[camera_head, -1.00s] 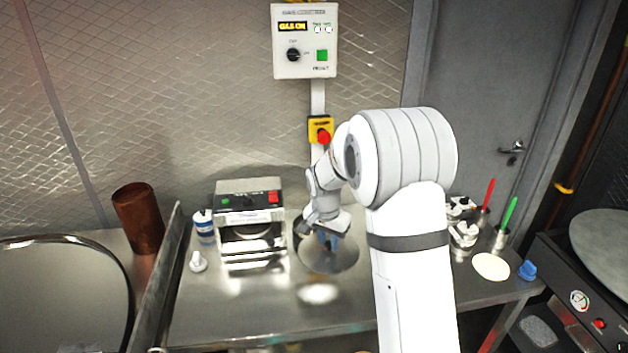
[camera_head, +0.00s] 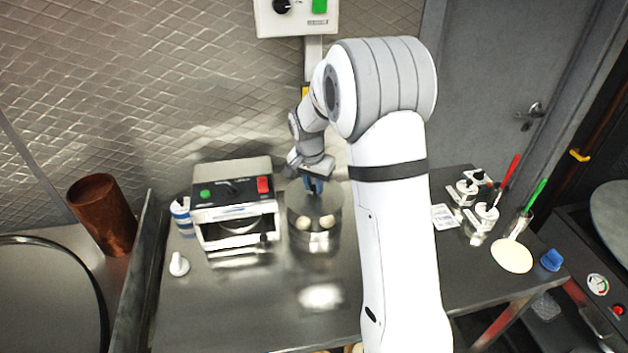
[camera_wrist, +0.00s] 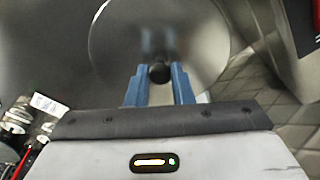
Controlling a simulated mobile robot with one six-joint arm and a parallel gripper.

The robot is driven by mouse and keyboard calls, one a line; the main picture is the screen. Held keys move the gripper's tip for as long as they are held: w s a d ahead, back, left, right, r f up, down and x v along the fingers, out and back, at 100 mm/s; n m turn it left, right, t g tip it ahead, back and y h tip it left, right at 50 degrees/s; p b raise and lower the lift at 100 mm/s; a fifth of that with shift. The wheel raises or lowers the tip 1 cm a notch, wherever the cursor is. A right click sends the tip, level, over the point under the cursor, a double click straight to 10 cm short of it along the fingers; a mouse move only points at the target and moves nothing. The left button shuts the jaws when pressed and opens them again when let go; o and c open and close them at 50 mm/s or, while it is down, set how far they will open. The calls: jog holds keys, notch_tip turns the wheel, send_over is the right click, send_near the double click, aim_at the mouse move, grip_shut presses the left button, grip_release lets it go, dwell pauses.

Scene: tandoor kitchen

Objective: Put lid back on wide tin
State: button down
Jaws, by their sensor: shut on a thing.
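My gripper (camera_head: 314,187) is over the steel table, just right of the boxy machine. In the wrist view its blue fingers (camera_wrist: 160,82) are shut on the dark knob of a round, shiny steel lid (camera_wrist: 115,42). The lid looks roughly level. In the head view a shiny steel round shape, which looks like the wide tin (camera_head: 315,243), stands directly below the gripper. Two pale spots show on its front; I cannot tell whether they are contents or reflections. I cannot tell whether the lid touches the tin's rim or hangs above it.
The boxy machine (camera_head: 233,205) with a red button stands close on the left. A blue-and-white container (camera_head: 181,216) and a small white object (camera_head: 178,265) are beyond it. To the right are a pale disc (camera_head: 512,256) and a blue object (camera_head: 551,260). The front table is clear.

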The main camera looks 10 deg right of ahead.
aim_at(313, 196)
jog(key=shift+f+b, duration=1.65)
jog(key=shift+f, duration=1.2)
jog(key=shift+b, duration=0.4)
jog(key=shift+f+b, duration=0.15)
jog(key=shift+b, duration=0.35)
dwell(0.5)
jog(key=c, duration=0.7)
grip_release()
